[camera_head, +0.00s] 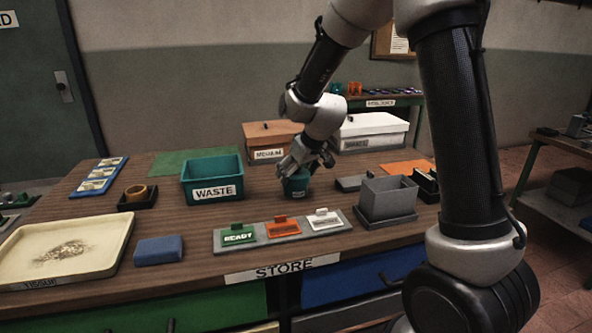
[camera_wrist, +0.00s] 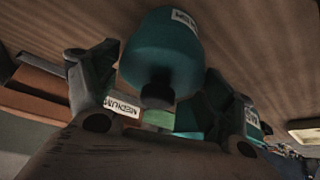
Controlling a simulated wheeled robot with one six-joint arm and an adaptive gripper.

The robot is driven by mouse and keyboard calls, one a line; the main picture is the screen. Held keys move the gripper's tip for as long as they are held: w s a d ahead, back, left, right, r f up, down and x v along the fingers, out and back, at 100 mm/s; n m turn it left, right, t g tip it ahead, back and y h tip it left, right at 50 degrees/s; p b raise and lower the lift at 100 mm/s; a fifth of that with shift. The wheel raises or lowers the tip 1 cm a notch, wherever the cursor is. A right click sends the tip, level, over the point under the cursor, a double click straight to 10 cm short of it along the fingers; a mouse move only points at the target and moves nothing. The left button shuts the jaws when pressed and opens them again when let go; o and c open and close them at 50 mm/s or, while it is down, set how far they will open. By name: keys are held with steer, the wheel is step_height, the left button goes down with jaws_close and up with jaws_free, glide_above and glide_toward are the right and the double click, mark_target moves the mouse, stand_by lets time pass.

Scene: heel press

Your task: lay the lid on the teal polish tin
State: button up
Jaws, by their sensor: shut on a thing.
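The teal polish tin (camera_head: 296,188) stands upright on the bench, right of the waste bin, with a pale label on its side. My gripper (camera_head: 307,166) is directly over it, pointing down, and hides its top in the head view. In the wrist view the teal tin (camera_wrist: 178,30) shows between my fingers, label at the top edge. A teal lid (camera_wrist: 160,68) with a dark knob (camera_wrist: 158,92) is at its near end, in line with it. My gripper is shut on the lid. I cannot tell whether the lid rests fully on the rim.
A teal waste bin (camera_head: 212,180) is close on the left. A grey open container (camera_head: 388,197) stands to the right. Lidded boxes (camera_head: 272,141) are behind. A grey strip with coloured tags (camera_head: 282,231) lies in front. A blue block (camera_head: 158,250) and a tray (camera_head: 65,248) are front left.

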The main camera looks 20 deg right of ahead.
steer(key=shift+f, duration=0.2)
steer(key=o, duration=0.7)
steer(key=shift+r, duration=0.15)
steer(key=shift+r, duration=3.4)
